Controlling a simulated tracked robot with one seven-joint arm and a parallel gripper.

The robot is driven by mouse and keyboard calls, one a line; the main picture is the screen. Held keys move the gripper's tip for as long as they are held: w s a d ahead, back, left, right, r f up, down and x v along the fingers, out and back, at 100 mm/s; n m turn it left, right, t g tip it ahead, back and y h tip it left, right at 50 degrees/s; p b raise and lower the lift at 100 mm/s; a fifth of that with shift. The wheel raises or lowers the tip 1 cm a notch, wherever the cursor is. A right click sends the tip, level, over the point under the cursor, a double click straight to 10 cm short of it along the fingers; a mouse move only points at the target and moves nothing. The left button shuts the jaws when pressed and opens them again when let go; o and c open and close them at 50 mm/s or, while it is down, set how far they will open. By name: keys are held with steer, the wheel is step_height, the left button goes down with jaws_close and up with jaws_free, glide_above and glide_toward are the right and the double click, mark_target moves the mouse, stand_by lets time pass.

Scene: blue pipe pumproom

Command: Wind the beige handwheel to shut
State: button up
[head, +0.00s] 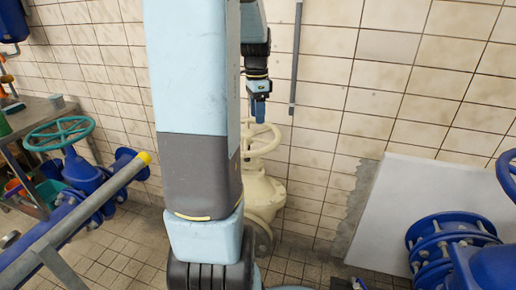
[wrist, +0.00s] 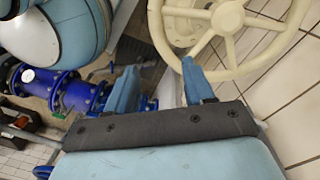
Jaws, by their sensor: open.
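The beige handwheel (head: 274,144) sits on a beige valve body (head: 262,192) in front of the tiled wall in the head view. My arm hides its left part. In the wrist view the handwheel (wrist: 228,18) fills the top right, with its hub, spokes and part of its rim showing. My gripper (head: 259,118) points down at the wheel in the head view. In the wrist view my gripper (wrist: 160,68) is open with nothing between its two blue fingers. The right fingertip appears close to the rim; I cannot tell whether they touch.
A blue valve with a teal handwheel (head: 58,133) and a grey pipe with a yellow end (head: 90,212) stand at the left. Blue flanged pipework (head: 450,245) stands at the right before a pale panel (head: 425,205). A grey bar (head: 296,60) runs down the wall.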

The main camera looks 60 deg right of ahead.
steer(key=f, duration=1.3)
steer(key=shift+s+a+f, duration=0.1)
steer(key=shift+s+a, duration=0.2)
steer(key=shift+a, duration=0.05)
jaws_close()
